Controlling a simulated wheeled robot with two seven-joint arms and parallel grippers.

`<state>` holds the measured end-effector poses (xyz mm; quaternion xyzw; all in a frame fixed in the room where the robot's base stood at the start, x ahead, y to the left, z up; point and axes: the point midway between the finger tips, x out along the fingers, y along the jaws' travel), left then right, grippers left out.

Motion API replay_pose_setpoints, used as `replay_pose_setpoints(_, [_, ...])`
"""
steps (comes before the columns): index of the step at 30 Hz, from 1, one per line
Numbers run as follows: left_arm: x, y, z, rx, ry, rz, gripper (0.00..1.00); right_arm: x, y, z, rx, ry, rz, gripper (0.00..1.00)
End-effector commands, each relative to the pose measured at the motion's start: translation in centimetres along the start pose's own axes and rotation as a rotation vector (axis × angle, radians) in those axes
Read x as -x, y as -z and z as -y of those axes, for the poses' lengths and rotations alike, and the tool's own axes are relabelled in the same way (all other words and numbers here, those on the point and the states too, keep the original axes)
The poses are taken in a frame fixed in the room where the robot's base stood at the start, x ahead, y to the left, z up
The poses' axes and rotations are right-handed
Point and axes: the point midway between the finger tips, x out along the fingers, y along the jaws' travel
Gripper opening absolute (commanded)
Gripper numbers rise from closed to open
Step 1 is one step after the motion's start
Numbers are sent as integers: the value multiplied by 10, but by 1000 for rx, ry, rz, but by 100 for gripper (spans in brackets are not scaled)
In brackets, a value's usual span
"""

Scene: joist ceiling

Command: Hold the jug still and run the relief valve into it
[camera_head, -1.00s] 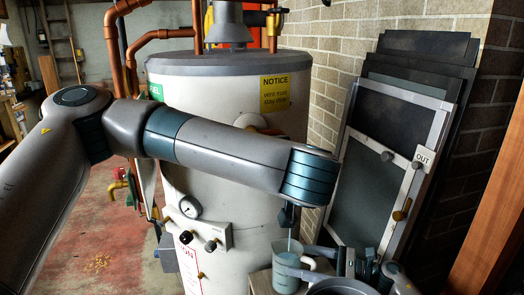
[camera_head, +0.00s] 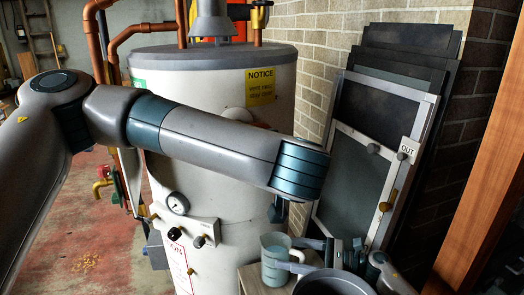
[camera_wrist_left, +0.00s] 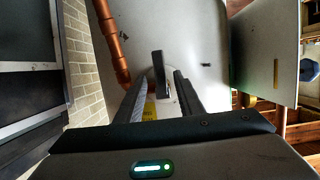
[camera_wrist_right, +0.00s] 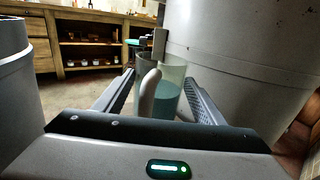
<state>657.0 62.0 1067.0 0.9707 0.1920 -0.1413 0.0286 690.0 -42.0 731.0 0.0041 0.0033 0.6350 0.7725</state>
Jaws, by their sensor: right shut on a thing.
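The clear jug (camera_head: 275,264) stands upright on a small stand beside the white tank, with bluish liquid inside. My right gripper (camera_head: 308,257) is shut on the jug from its handle side. The right wrist view shows the jug (camera_wrist_right: 170,98) between the fingers, handle towards me, with a grey outlet pipe (camera_wrist_right: 160,42) above it. In the left wrist view, a dark upright lever (camera_wrist_left: 158,65), apparently the relief valve's, stands between the fingers of my left gripper (camera_wrist_left: 164,80). Those fingers look apart, with gaps beside the lever. My left forearm hides this in the head view.
The tank (camera_head: 215,85) carries a yellow notice (camera_head: 260,87), a gauge (camera_head: 177,203) and knobs. A dark round bucket (camera_head: 333,284) stands right of the jug. Framed panels (camera_head: 365,150) lean against the brick wall. Copper pipes (camera_head: 95,40) rise at the left.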

Motion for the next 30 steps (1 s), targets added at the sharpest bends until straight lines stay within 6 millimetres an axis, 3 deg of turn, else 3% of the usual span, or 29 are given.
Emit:
replay_pose_setpoints(18, [90, 2, 0, -2, 1, -3, 34, 0, 0, 0, 0, 0, 0, 35])
replay_pose_setpoints(24, [104, 1, 1, 0, 3, -2, 34, 0, 0, 0, 0, 0, 0, 35])
replay_pose_setpoints(30, [106, 1, 1, 0, 4, -1, 34, 0, 0, 0, 0, 0, 0, 35])
